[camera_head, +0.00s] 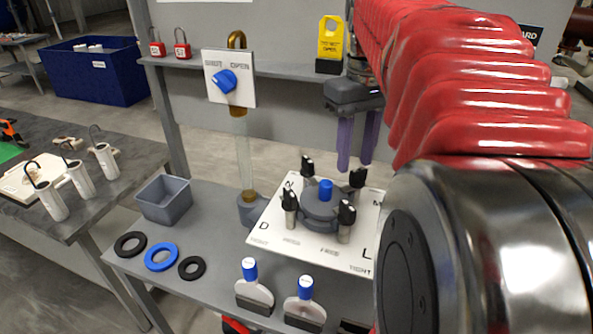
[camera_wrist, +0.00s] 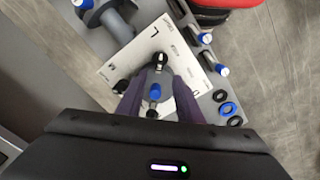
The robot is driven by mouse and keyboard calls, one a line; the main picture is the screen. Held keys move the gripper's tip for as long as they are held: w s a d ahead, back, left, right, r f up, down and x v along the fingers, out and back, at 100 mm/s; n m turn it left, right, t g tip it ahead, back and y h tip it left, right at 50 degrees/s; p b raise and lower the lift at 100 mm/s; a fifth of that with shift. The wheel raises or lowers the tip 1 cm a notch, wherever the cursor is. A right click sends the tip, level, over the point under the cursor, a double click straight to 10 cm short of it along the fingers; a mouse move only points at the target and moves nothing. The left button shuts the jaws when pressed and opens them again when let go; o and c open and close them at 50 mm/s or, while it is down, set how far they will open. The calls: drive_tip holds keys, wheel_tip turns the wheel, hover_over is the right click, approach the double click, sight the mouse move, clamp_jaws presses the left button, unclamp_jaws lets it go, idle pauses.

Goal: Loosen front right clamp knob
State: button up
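The filter press has a dark grey round cover with a blue centre knob (camera_head: 326,190) on a white plate (camera_head: 268,222). Several black clamp knobs on metal posts stand around it. The front right clamp knob (camera_head: 347,213) is near the letter L; in the wrist view it appears to be the knob (camera_wrist: 160,61) nearest the L. My gripper (camera_head: 356,165) is open and empty, its purple fingers pointing down, above and behind the cover. In the wrist view the fingers (camera_wrist: 160,82) are apart, with knobs seen between them. Part of the press is hidden by them there.
A column with a blue valve (camera_head: 226,81) stands left of the press. A shelf with red padlocks (camera_head: 182,47) and a yellow tag (camera_head: 330,38) runs behind.

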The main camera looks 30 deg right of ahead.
sight(348, 205)
wheel_tip(348, 205, down, 12)
drive_tip(key=shift+f, duration=0.15)
idle(0.4)
drive_tip(key=shift+c, duration=0.5)
clamp_jaws()
